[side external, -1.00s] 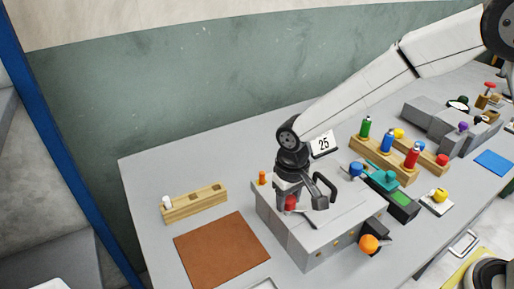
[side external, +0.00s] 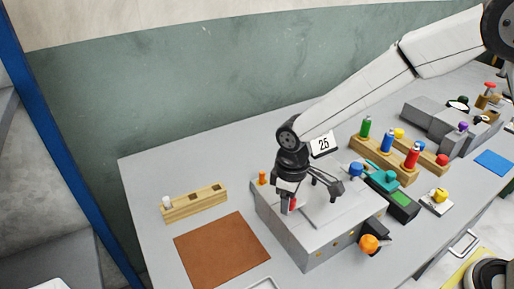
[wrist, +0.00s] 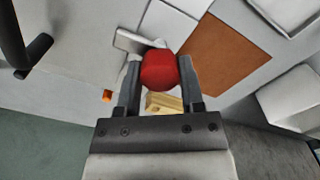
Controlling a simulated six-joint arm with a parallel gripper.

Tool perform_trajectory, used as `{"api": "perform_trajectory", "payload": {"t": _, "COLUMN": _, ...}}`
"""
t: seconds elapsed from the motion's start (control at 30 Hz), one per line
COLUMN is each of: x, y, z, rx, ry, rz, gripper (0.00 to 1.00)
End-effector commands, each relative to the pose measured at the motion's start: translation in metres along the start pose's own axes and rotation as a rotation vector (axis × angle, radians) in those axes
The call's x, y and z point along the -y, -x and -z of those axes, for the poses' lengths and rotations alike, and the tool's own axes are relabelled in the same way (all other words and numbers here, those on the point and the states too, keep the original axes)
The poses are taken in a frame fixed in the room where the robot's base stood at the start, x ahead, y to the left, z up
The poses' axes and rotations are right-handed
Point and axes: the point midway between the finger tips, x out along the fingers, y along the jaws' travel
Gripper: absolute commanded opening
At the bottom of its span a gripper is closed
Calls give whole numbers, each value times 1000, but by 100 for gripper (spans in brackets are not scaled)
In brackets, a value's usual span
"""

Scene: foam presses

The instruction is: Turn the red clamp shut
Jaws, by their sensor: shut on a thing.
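The red clamp's knob (wrist: 160,70) sits between my gripper's two fingers in the wrist view, and a light grey bar (wrist: 130,41) shows just beyond it. In the side external view a sliver of the red clamp (side external: 293,203) shows on the left part of the grey box's top (side external: 318,228). My gripper (side external: 288,206) points down there and is shut on the red knob. The gripper also shows in the wrist view (wrist: 160,88). The fingers partly hide the clamp in the side view.
An orange peg (side external: 262,178) stands on the box's back left corner. A black handle (wrist: 21,48) is near the wrist view's left edge. A wooden block (side external: 194,205) and brown mat (side external: 222,248) lie left of the box. A teal-topped device (side external: 384,177) stands to the right.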

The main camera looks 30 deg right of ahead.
Motion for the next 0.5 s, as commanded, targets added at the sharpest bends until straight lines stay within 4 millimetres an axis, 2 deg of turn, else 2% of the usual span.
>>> {"api": "perform_trajectory", "payload": {"t": 0.23, "x": 0, "y": 1, "z": 2, "rx": -6, "ry": 3, "rz": -2, "gripper": 0}}
{"api": "perform_trajectory", "payload": {"t": 0.27, "x": 0, "y": 1, "z": 2, "rx": -6, "ry": 3, "rz": -2, "gripper": 55}}
{"api": "perform_trajectory", "payload": {"t": 0.3, "x": 0, "y": 1, "z": 2, "rx": -5, "ry": 2, "rz": -2, "gripper": 68}}
{"api": "perform_trajectory", "payload": {"t": 0.37, "x": 0, "y": 1, "z": 1, "rx": -5, "ry": 2, "rz": -2, "gripper": 84}}
{"api": "perform_trajectory", "payload": {"t": 0.5, "x": 0, "y": 1, "z": 1, "rx": -3, "ry": 1, "rz": -1, "gripper": 84}}
